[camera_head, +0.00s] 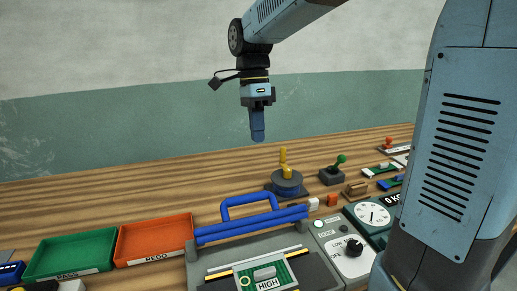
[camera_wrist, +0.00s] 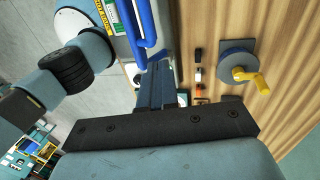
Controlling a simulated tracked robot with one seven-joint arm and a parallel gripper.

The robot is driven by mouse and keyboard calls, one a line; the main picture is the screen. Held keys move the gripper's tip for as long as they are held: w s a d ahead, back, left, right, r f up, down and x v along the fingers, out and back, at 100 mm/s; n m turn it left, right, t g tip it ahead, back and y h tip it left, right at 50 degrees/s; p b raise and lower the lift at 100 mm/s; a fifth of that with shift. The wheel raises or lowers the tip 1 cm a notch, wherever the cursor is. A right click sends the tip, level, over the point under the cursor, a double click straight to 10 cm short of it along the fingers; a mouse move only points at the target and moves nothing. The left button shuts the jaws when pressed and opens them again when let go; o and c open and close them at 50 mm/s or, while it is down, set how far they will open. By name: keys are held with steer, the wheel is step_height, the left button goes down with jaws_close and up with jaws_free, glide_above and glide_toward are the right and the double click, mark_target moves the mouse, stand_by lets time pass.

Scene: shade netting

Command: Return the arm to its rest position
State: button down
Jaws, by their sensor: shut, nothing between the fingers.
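My arm reaches in from the top right of the head view and bends down at the wrist. My gripper (camera_head: 257,138) hangs above the wooden bench, fingers pointing down, shut and empty. It is well clear of everything on the bench. In the wrist view the shut blue fingers of my gripper (camera_wrist: 157,72) show at the middle, with the bench beyond them.
Below stand a blue-handled fixture (camera_head: 250,223), a crank with a yellow handle (camera_head: 287,183) and a green-knobbed lever (camera_head: 335,172). A green tray (camera_head: 70,256) and a red tray (camera_head: 153,238) lie at the left. The back of the bench is clear.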

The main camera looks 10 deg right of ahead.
steer(key=s+d+n+t, duration=0.8)
steer(key=s+d+n, duration=0.7)
steer(key=n, duration=0.1)
steer(key=shift+t, duration=0.3)
steer(key=c, duration=1.8)
jaws_free()
steer(key=shift+f, duration=0.1)
stand_by(0.4)
